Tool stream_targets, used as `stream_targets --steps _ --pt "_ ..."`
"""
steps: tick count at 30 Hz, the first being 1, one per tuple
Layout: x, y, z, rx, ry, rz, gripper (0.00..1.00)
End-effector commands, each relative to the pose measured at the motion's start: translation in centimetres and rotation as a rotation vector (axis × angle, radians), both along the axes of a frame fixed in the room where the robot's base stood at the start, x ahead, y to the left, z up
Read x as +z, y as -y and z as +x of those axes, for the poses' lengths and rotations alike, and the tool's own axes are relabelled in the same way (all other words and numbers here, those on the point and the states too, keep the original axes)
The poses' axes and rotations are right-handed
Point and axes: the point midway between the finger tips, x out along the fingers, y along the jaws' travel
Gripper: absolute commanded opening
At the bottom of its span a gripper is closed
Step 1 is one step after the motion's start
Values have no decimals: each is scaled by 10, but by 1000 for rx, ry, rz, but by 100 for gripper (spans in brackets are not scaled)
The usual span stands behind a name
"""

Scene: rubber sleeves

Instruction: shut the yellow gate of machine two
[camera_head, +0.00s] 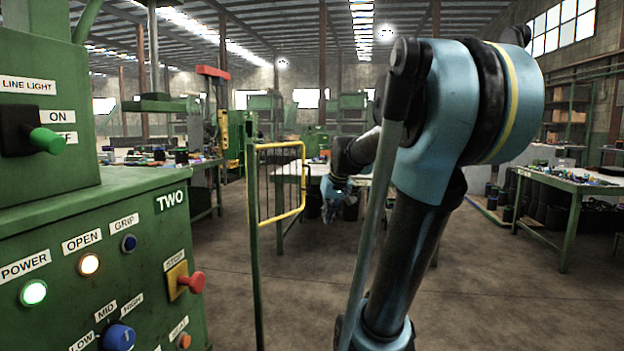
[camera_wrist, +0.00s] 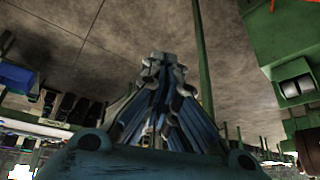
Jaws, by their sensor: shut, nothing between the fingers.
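The yellow gate (camera_head: 303,180) is a tube frame with dark bars. It hangs on a thin green post (camera_head: 256,290) beside the green machine marked TWO (camera_head: 150,235). The gate reaches from the post to the right, away from the machine, so it stands open. My gripper (camera_head: 328,212) is just right of the gate's free edge in the head view; whether they touch cannot be told. In the wrist view my gripper (camera_wrist: 160,62) points over the floor with its fingers together and nothing between them. A green post (camera_wrist: 203,60) stands right beside the fingers there.
The machine's panel has a lit green POWER button (camera_head: 33,293), a lit OPEN button (camera_head: 89,264) and a red stop knob (camera_head: 192,282). A table with parts (camera_head: 570,186) stands at the right. The concrete floor (camera_head: 500,300) is clear in the front right.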

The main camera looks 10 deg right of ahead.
Motion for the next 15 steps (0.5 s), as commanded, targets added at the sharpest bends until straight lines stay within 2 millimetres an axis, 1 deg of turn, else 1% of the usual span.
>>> stream_targets --steps 1,5,6,11,12,14,15 --pt "11 1 21 4 18 5 0" --pt "36 3 71 18 71 12 0" --pt "43 3 87 22 87 14 0" --pt "68 8 149 37 153 19 0" --pt "74 9 165 40 168 19 0" --pt "82 11 189 44 194 22 0" --pt "87 13 205 47 210 22 0"
